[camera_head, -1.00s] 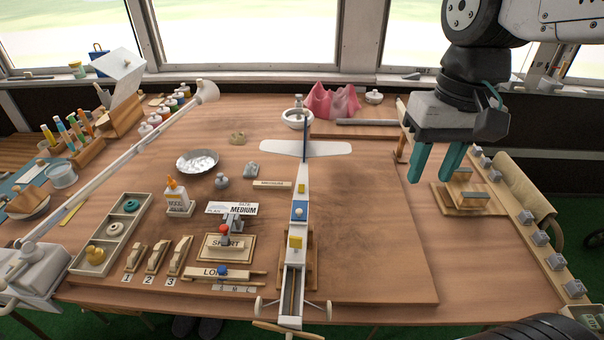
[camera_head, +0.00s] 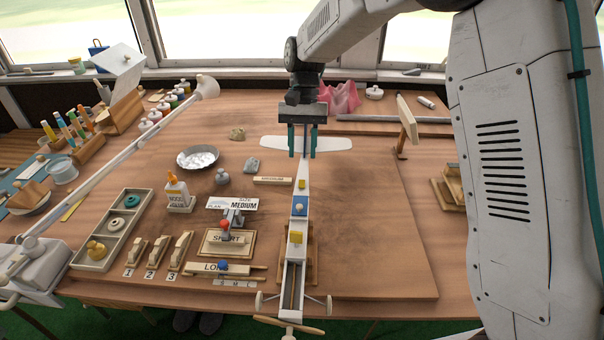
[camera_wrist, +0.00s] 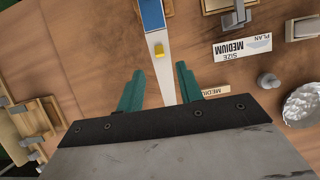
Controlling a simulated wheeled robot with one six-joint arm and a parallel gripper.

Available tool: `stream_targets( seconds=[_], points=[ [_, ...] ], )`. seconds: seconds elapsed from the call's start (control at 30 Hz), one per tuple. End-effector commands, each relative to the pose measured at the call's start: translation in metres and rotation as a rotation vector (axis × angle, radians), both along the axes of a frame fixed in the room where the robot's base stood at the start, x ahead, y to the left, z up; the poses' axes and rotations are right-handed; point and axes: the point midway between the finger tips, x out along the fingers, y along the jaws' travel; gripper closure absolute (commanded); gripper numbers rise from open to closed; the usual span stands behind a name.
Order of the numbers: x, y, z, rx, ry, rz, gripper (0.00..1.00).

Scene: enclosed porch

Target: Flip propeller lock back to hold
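A white model plane (camera_head: 304,172) lies lengthwise on the board, its tail away from me and its wooden propeller (camera_head: 289,326) at the near end. I cannot tell which part is the propeller lock. My gripper (camera_head: 302,153) is open and empty, pointing down over the tail end. In the wrist view its green fingers (camera_wrist: 160,80) are apart on either side of the body, and the small yellow block (camera_wrist: 159,50) shows beyond them.
Left of the plane are a MEDIUM card (camera_head: 232,206), a SHORT block (camera_head: 226,243), a LONG block (camera_head: 217,269) and a foil dish (camera_head: 198,157). A lamp arm (camera_head: 120,150) crosses the left side. The board (camera_head: 370,220) right of the plane is clear.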

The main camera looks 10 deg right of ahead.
Motion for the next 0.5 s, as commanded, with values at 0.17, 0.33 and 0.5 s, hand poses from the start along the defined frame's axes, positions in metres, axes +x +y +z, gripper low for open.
stream_targets(
  seconds=[0.17,0.33,0.5],
  points=[
    [-0.012,0.002,-0.026,-0.002,0.004,0.001,0.64],
    [-0.021,0.004,-0.05,-0.001,0.002,0.002,0.64],
    [-0.026,0.005,-0.063,0.0,0.001,0.001,0.64]
  ],
)
